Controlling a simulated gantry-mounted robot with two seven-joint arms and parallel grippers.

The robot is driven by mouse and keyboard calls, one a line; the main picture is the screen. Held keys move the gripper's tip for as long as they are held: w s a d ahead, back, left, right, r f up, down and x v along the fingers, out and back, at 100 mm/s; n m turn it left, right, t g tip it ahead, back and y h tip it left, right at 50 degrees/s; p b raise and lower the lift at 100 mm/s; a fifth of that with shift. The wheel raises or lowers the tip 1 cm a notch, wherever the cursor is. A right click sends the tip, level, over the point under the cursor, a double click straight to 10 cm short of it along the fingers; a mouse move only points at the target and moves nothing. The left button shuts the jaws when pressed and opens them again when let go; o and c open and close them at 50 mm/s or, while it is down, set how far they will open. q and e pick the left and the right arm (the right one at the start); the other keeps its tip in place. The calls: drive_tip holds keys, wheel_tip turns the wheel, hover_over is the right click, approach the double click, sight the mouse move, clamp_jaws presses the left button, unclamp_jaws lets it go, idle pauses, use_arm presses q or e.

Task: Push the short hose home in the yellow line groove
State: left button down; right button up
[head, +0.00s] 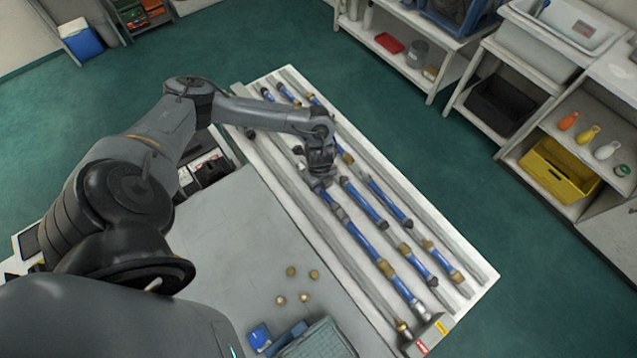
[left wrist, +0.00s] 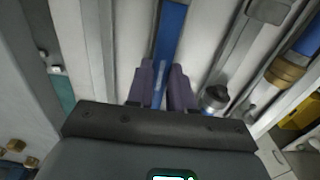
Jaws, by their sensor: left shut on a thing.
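The white panel (head: 468,287) carries several parallel rows of blue hoses with brass and dark fittings. A yellow label (head: 441,327) sits on the end block at its near end. The row leading toward that label holds a blue hose (head: 358,236). My left gripper (head: 321,183) is over this row, pointing down. In the left wrist view its fingers (left wrist: 162,88) are shut on a blue hose (left wrist: 170,33). I cannot tell whether that hose is fully seated in the groove; the fingers hide part of it. My right gripper is not in view.
A red label (head: 421,348) is beside the yellow one. Neighbouring rows hold more hoses (head: 391,201) close to the gripper. Left of the panel, the grey table (head: 235,235) bears several small brass pieces (head: 304,298) and a teal tray (head: 318,341). Shelves with a yellow bin (head: 557,170) stand at right.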

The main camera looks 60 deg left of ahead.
use_arm(q)
drive_tip(key=shift+d, duration=0.1)
drive_tip(key=c, duration=0.9)
unclamp_jaws()
wheel_tip(320, 180, up, 11)
drive_tip(key=shift+f+p, duration=0.1)
drive_tip(key=shift+p, duration=0.7)
drive_tip(key=shift+d, duration=0.1)
